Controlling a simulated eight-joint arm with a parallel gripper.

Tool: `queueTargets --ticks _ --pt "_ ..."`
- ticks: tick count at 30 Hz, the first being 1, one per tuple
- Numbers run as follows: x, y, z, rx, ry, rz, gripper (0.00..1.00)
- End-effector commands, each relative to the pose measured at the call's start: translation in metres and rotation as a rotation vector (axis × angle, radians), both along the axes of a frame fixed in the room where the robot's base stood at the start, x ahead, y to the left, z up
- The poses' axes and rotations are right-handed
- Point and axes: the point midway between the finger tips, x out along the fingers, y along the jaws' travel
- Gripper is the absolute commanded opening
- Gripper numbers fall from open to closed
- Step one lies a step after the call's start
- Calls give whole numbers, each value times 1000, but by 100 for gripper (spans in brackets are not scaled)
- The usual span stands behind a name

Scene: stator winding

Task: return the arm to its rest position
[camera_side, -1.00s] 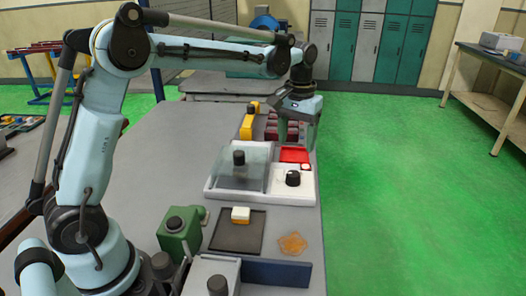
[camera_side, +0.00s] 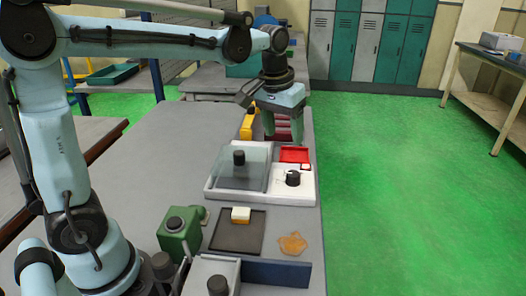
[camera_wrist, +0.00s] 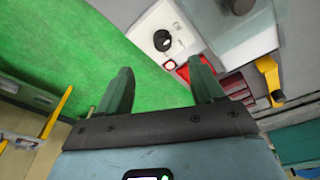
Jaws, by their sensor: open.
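My gripper (camera_side: 283,132) is in the side view above the far part of the grey workbench (camera_side: 175,135), pointing down, behind the white tray (camera_side: 210,193). In the wrist view its two green fingers (camera_wrist: 160,92) stand well apart with nothing between them. My arm stretches out over the bench from its base at the front left. The fingers hide part of the dark red blocks and of the red tray.
A yellow part (camera_side: 247,127) stands behind. Nearer are a green device (camera_side: 180,230) and a dark pad (camera_side: 237,240). Green floor lies right.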

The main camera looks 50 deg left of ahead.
Motion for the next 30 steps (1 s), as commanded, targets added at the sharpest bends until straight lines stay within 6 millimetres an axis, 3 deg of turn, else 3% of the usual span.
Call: queueTargets --ticks 8,16,22,30 --pt "-58 -7 -2 28 -177 -97 67" --pt "-106 -11 -25 66 -339 -184 67" --pt "-123 -13 -40 86 -411 -220 67" --pt "-126 -14 -44 92 -429 -229 67"
